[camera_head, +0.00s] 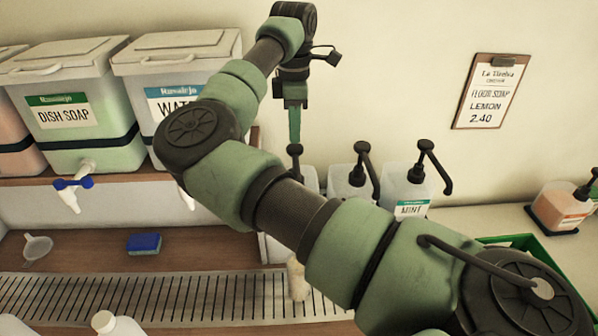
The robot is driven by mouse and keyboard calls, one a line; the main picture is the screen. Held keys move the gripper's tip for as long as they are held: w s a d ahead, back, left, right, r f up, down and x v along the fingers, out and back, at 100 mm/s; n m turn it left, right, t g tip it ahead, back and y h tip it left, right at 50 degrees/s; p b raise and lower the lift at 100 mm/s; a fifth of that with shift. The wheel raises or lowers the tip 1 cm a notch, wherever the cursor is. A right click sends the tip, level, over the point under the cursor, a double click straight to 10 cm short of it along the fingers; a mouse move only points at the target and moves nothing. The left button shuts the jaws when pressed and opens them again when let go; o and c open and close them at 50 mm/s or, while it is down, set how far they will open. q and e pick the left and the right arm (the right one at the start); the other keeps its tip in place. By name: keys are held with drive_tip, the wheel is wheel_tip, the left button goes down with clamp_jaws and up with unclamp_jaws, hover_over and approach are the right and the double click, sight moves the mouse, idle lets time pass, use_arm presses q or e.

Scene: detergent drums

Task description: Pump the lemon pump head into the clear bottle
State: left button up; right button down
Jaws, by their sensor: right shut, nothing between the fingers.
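My right gripper (294,138) is shut and empty, pointing down at the top of a dark pump head (295,151). I cannot tell whether it touches. This pump's container (310,178) is mostly hidden by my right arm, and no label on it shows. Two more pump containers stand to its right: a middle one (350,187) with its label hidden, and one labelled MINT (408,190). I cannot tell which is lemon. A pale small bottle (298,282) stands on the slotted grate, partly behind my arm; it may be the clear bottle. My left gripper is out of view.
DISH SOAP (85,100) and WATER (180,60) drums stand on a shelf at left. A blue sponge (144,244) and a funnel (38,248) lie below. White bottles (118,325) are at the front left. A LEMON price sign (490,92) hangs on the wall.

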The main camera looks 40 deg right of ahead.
sight(295, 147)
drive_tip(key=shift+f, duration=0.15)
drive_tip(key=shift+f+b, duration=2.3)
drive_tip(key=shift+f, duration=0.5)
drive_tip(key=shift+r+p, duration=1.8)
drive_tip(key=shift+r, duration=1.2)
drive_tip(key=shift+f, duration=0.1)
drive_tip(key=shift+f+b, duration=2.15)
drive_tip(key=shift+f, duration=0.7)
drive_tip(key=shift+r, duration=0.1)
drive_tip(key=shift+r+p, duration=1.75)
drive_tip(key=shift+r, duration=1.1)
